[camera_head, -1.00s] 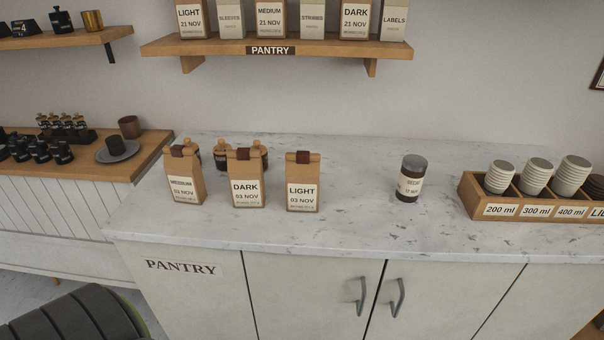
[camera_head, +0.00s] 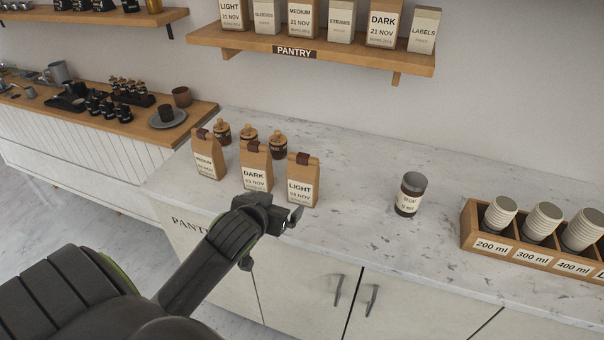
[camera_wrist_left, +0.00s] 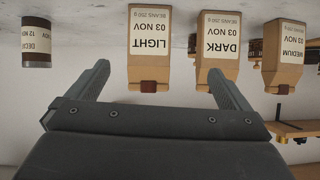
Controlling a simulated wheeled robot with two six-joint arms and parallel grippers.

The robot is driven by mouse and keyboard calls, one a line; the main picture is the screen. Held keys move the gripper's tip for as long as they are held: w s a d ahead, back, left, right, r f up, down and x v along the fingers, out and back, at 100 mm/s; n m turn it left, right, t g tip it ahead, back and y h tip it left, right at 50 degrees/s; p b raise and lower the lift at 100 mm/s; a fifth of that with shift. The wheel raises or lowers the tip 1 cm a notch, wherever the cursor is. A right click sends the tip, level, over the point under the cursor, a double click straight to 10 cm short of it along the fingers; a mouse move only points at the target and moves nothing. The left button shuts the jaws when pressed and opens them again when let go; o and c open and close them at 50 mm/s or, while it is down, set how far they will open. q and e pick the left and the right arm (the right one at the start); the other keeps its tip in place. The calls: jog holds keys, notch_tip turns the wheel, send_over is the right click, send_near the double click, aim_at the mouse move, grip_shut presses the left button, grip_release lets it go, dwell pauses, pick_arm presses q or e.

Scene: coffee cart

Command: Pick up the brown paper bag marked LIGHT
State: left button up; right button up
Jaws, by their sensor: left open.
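The brown paper bag marked LIGHT, 03 NOV (camera_head: 302,180) stands upright on the marble counter, rightmost of three similar bags. My left gripper (camera_head: 292,214) is in front of this bag, near the counter's front edge. It is open and empty. In the left wrist view the picture is upside down, and the LIGHT bag (camera_wrist_left: 149,50) shows beyond and between the two spread fingers (camera_wrist_left: 158,85). Any gap between fingers and bag is hard to judge, but nothing is held. Another bag marked LIGHT, 21 NOV (camera_head: 232,14) stands on the pantry shelf. My right gripper is not in view.
The DARK bag (camera_head: 256,168) stands close left of the LIGHT bag, and the MEDIUM bag (camera_head: 208,158) farther left. Small dark jars (camera_head: 278,146) stand behind them. A dark jar (camera_head: 410,196) and a wooden cup crate (camera_head: 468,232) are to the right, with clear counter between.

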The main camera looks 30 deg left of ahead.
pick_arm(q)
jog(key=t, duration=0.1)
send_near(302, 163)
jog(key=p+x, duration=0.1)
jog(key=x, duration=0.2)
jog(key=p+x, duration=0.1)
jog(key=x, duration=0.3)
jog(key=shift+a+f, duration=0.1)
jog(key=shift+a, duration=0.15)
jog(key=shift+w+f, duration=0.2)
jog(key=shift+w, duration=0.1)
jog(key=shift+w+a+p, duration=0.15)
jog(key=shift+w+p, duration=0.3)
jog(key=shift+p, duration=0.1)
jog(key=p+x, duration=0.1)
jog(key=x, duration=0.2)
jog(key=shift+d+r, duration=0.1)
jog(key=shift+d, duration=0.1)
jog(key=shift+x, duration=0.75)
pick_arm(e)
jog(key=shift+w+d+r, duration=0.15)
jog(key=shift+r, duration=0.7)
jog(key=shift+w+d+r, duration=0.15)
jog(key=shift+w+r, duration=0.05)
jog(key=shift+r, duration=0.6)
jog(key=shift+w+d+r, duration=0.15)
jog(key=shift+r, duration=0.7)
pick_arm(q)
jog(key=shift+c, duration=0.3)
